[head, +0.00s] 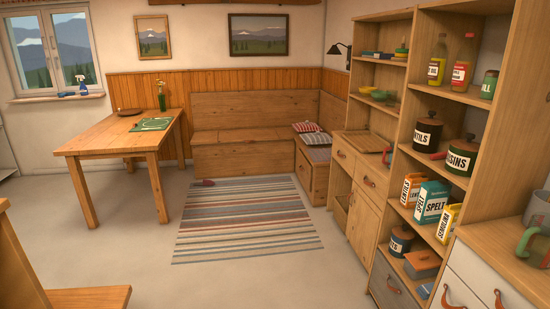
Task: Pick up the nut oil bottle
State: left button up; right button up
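Several bottles stand on the upper shelf of the tall wooden shelf unit at the right of the head view. A yellowish bottle with a dark cap (438,56) has a white label ending in "OIL"; the label's start is hidden by the shelf side, so I cannot tell whether it says nut oil. Right of it stands a bottle with a red cap and a red and white label (463,64), too small to read. A green bottle (490,84) is partly cut off by the shelf's right upright. Neither of my grippers is in view.
Below the bottles are dark jars (427,134) and several cartons (431,201). A lower cabinet with a wooden top (364,146) adjoins the shelf. A wooden table (120,135) stands left. The floor around the striped rug (247,220) is open.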

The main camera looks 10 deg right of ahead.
aim_at(439, 56)
jog(key=i+z, duration=0.1)
jog(key=i, duration=0.75)
jog(key=i+j, duration=0.15)
jog(key=i, duration=0.7)
jog(key=i+z, duration=0.45)
jog(key=i+j+z, duration=0.1)
jog(key=i+z, duration=0.15)
jog(key=z, duration=0.25)
jog(key=i+j+z, duration=0.3)
jog(key=z, duration=0.15)
jog(key=i+j+z, duration=0.25)
jog(key=z, duration=0.2)
jog(key=j, duration=0.1)
